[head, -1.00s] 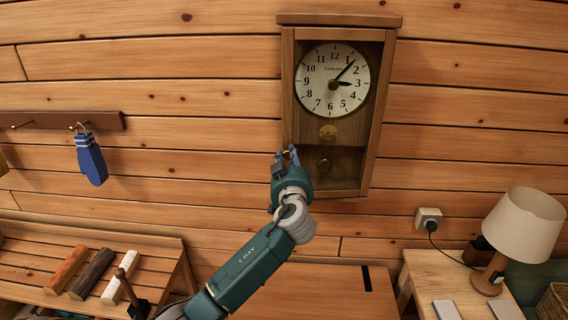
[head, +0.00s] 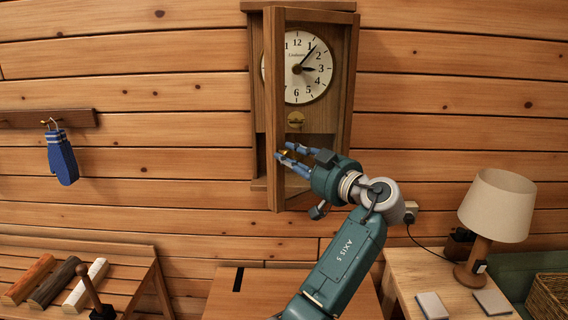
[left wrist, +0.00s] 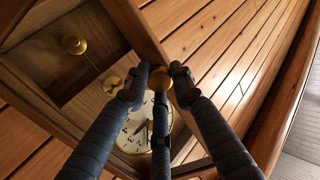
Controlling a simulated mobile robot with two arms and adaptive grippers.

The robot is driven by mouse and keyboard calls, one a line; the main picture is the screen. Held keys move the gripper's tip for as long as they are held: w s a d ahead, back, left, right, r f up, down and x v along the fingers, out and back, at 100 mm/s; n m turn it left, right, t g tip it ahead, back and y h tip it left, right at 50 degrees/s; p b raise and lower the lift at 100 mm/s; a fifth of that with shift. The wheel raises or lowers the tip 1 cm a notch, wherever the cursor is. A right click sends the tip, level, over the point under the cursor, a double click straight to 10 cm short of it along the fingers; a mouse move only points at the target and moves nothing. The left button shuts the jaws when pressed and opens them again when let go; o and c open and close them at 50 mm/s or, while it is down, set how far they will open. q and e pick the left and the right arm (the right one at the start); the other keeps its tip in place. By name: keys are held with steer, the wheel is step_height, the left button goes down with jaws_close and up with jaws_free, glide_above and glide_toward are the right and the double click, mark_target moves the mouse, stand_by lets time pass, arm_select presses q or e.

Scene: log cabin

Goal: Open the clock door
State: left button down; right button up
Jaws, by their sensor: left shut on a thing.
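The wooden wall clock (head: 349,90) hangs on the log wall, with a round white dial (head: 310,68). Its framed door (head: 274,95) stands partly open, its left edge swung out from the case and a gap showing at the left. My left gripper (head: 283,154) is shut on the small brass knob on the door's free edge. In the left wrist view the fingers meet around the knob (left wrist: 160,84); the dial (left wrist: 140,128) shows behind them and the pendulum (left wrist: 75,45) at upper left. My right gripper is out of view.
A small table (head: 410,265) with a lamp (head: 497,207) stands at lower right, with a wall socket near it. A blue mitten (head: 62,158) hangs at left.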

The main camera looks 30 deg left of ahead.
arm_select(q)
steer(key=c, duration=1.4)
jaws_free()
steer(key=shift+d+r, duration=0.2)
steer(key=shift+r, duration=0.2)
steer(key=shift+c, duration=0.2)
steer(key=shift+d+f, duration=0.15)
steer(key=shift+f, duration=0.05)
steer(key=shift+s+d, duration=0.2)
steer(key=shift+d, duration=0.2)
steer(key=v, duration=0.6)
steer(key=shift+s+d, duration=0.2)
steer(key=shift+r, duration=0.1)
steer(key=shift+c, duration=0.2)
